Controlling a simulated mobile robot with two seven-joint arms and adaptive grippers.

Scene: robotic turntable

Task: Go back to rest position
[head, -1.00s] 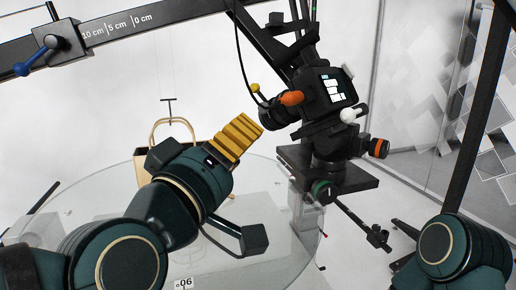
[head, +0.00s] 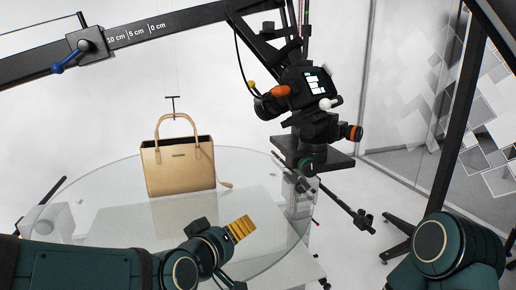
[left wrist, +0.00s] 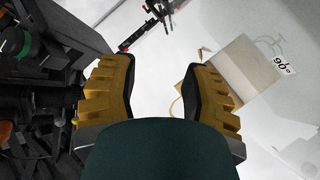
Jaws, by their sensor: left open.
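My left gripper (head: 241,228) has ribbed yellow fingers and sits low in the middle of the head view. It is in front of the glass turntable's near right part, clear of the bag. In the left wrist view the two yellow fingers (left wrist: 160,95) stand apart with nothing between them. A tan handbag (head: 180,170) stands upright on the round glass turntable (head: 105,190), its handles hanging from or near a thin hook. My right arm shows only a teal joint (head: 443,240) at the lower right; its gripper is out of view.
A black camera (head: 308,90) on a stand rises right of the turntable. A scale-marked beam (head: 150,28) crosses above, with a blue-handled clamp (head: 80,50). A dark upright post (head: 458,130) stands at right. Floor shows between stand and post.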

